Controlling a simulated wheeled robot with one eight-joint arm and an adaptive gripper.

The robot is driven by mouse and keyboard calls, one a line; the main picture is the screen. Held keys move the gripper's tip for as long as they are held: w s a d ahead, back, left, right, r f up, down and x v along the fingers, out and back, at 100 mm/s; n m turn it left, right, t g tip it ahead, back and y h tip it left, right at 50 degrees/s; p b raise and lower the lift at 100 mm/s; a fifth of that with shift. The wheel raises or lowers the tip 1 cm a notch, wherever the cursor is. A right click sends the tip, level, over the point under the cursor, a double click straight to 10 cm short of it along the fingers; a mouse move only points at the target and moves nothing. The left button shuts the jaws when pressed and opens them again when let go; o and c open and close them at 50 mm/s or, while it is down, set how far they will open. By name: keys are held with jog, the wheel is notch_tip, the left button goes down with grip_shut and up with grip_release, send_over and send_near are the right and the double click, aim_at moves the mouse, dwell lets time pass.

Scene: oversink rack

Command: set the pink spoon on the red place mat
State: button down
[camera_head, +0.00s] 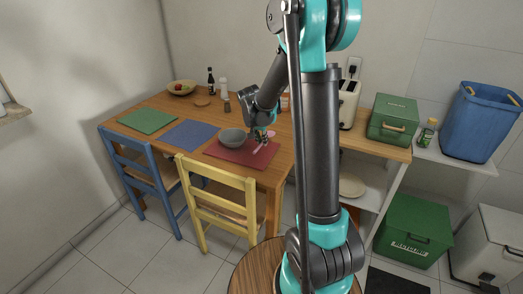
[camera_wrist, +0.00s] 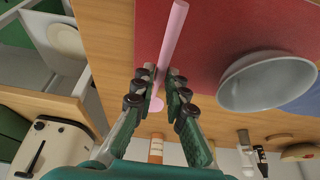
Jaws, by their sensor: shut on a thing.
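The pink spoon (camera_head: 264,144) is in my gripper (camera_head: 263,133), over the right part of the red place mat (camera_head: 225,153). In the wrist view the spoon (camera_wrist: 172,42) passes between the fingers of my gripper (camera_wrist: 163,93), which are shut on it, with its long handle reaching out over the red mat (camera_wrist: 240,25). Part of the spoon is hidden by the fingers. I cannot tell whether the spoon touches the mat or hangs just above it.
A grey bowl (camera_head: 232,138) stands on the red mat, left of my gripper. A blue mat (camera_head: 187,134) and a green mat (camera_head: 147,120) lie further left. A yellow chair (camera_head: 215,187) and a blue chair (camera_head: 148,165) stand at the table's front. A toaster (camera_head: 348,105) is to the right.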

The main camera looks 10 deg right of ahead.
aim_at(262, 155)
jog(key=shift+f, duration=2.55)
jog(key=shift+f, duration=0.1)
jog(key=c, duration=1.6)
grip_release()
jog(key=shift+o, duration=0.2)
jog(key=v, duration=1.2)
jog(key=s+d+f+n+y, duration=0.1)
jog(key=s+f+n, duration=0.1)
jog(key=s, duration=0.6)
jog(key=s+d+f+n, duration=0.2)
jog(key=s, duration=0.7)
jog(key=s+d+f+n+y, duration=0.1)
jog(key=s+d+f+n, duration=0.1)
jog(key=s, duration=0.6)
jog(key=shift+s+d+f+n+y, duration=0.25)
jog(key=shift+s+f+n+y, duration=0.1)
jog(key=shift+f+n, duration=0.25)
jog(key=shift+r, duration=0.1)
